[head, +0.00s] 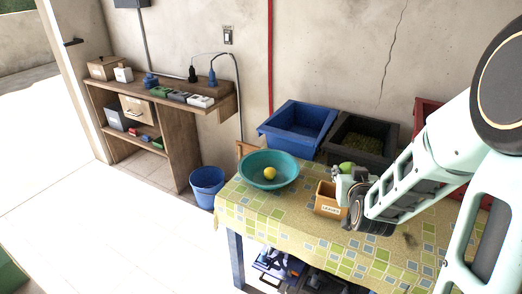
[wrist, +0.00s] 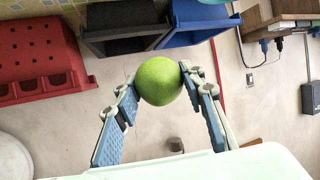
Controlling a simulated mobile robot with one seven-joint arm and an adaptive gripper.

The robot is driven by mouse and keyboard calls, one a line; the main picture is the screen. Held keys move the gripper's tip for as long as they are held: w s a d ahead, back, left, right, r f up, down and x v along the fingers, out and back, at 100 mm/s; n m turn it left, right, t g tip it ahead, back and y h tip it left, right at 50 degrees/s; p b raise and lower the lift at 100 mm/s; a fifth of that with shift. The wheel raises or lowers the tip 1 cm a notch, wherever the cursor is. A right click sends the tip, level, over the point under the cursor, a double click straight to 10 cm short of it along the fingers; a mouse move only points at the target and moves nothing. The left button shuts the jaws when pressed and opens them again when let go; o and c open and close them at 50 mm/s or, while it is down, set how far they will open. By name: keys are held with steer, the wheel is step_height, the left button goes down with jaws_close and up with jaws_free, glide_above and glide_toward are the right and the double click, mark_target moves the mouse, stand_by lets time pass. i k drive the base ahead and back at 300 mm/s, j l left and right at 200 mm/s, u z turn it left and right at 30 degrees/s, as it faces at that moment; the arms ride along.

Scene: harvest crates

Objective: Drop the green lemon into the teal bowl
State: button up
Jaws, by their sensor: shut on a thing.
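The green lemon (wrist: 160,81) is held between the two fingertips of my gripper (wrist: 158,84) in the wrist view. It also shows in the head view (head: 347,167), partly hidden by my gripper (head: 345,174). My gripper is above the table, near the small orange box. The teal bowl (head: 250,181) stands on the table to the left of my gripper in the head view. A yellow lemon (head: 270,173) lies in the bowl.
A small orange labelled box (head: 325,208) stands on the patterned tablecloth (head: 262,212) between the bowl and my arm. Behind the table are a blue crate (head: 268,131), a dark crate (head: 333,147) with green contents and a red crate (head: 421,112). A blue bucket (head: 206,199) stands on the floor.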

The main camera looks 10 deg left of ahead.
mark_target(278, 183)
steer(key=i+j+u, duration=0.1)
steer(key=i+j, duration=0.15)
steer(key=j, duration=0.3)
steer(key=i+j+u, duration=0.1)
steer(key=i+j, duration=0.2)
steer(key=j, duration=0.2)
steer(key=i+j+u, duration=0.1)
steer(key=i+j, duration=0.2)
steer(key=j, duration=0.2)
steer(key=i+j+u, duration=0.1)
steer(key=i+j, duration=0.2)
steer(key=j, duration=0.15)
